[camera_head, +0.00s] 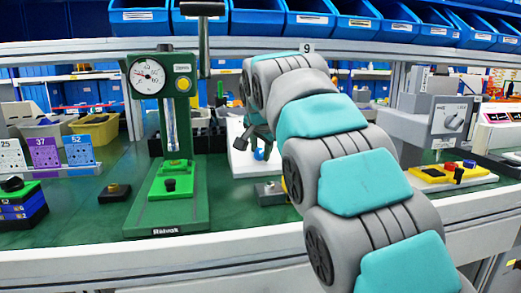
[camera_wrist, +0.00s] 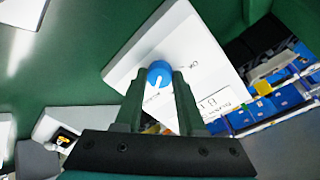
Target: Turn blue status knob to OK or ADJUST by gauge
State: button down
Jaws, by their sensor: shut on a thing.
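The blue status knob (camera_wrist: 158,73) sits on a white panel (camera_wrist: 128,66) and shows small and partly hidden in the head view (camera_head: 260,154). My gripper (camera_wrist: 161,78) has its green fingers on either side of the knob and is shut on it. A white mark on the knob points down in the wrist view, roughly toward the lower label. The OK label (camera_wrist: 194,66) is at the knob's right; the lower label is too blurred to read surely. The round gauge (camera_head: 148,76) is on the green stand (camera_head: 182,205); its needle seems to point up-left, but the scale is unreadable.
The green stand rises left of my gripper, with a dark lever (camera_head: 203,40) at its top. A small grey box (camera_head: 270,193) lies in front of the white panel. A grey dial unit (camera_head: 449,122) and a yellow block (camera_head: 440,173) stand at the right.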

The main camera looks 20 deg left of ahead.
dwell(0.4)
jog(key=c, duration=0.5)
grip_release()
jog(key=shift+r, duration=0.1)
jog(key=v, duration=0.7)
jog(key=shift+s+r, duration=0.2)
jog(key=shift+d, duration=0.1)
